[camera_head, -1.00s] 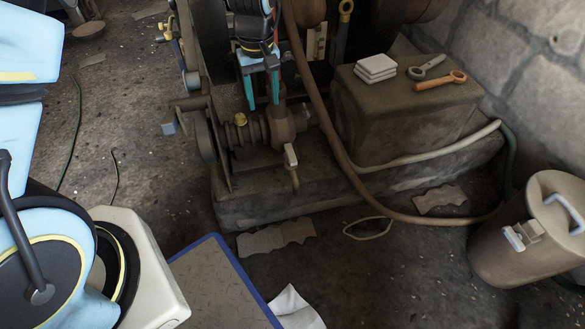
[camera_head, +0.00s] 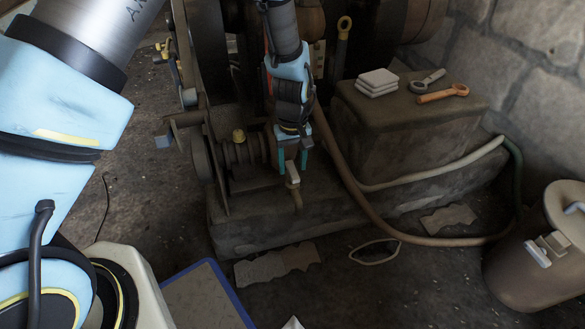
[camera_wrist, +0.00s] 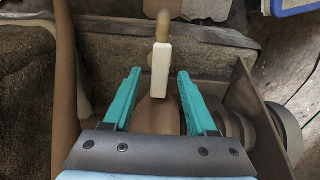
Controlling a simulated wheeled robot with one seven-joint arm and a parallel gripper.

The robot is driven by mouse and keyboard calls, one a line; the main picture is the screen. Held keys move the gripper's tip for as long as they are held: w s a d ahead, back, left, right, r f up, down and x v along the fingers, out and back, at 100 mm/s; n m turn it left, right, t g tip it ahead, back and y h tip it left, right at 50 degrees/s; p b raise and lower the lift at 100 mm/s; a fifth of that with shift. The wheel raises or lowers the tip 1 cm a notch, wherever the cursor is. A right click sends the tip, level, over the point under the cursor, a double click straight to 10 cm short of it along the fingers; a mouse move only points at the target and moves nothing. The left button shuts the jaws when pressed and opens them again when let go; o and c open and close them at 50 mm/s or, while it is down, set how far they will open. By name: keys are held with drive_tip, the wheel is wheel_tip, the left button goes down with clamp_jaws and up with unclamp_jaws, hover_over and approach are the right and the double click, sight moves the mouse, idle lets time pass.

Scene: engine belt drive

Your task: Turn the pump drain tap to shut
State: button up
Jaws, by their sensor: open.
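The pump drain tap has a pale lever handle (camera_head: 292,173) above a short brass-coloured spout (camera_head: 297,199), low on the front of the pump. In the wrist view the lever (camera_wrist: 161,68) is an upright white bar between the fingertips. My gripper (camera_head: 292,169) points down at the tap with its two teal fingers open, one on each side of the lever. The wrist view shows the open gripper (camera_wrist: 158,74) with a gap between each finger and the lever. The pump body is partly hidden behind the gripper.
A brown hose (camera_head: 352,180) runs close to the right of my gripper. The pump's pulley shaft with a brass cap (camera_head: 239,136) is to the left. A stone block (camera_head: 400,135) carries wrenches and pale pads. A lidded can (camera_head: 535,265) stands at the right.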

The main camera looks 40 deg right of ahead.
drive_tip(key=shift+f, duration=0.4)
drive_tip(key=shift+c, duration=0.2)
clamp_jaws()
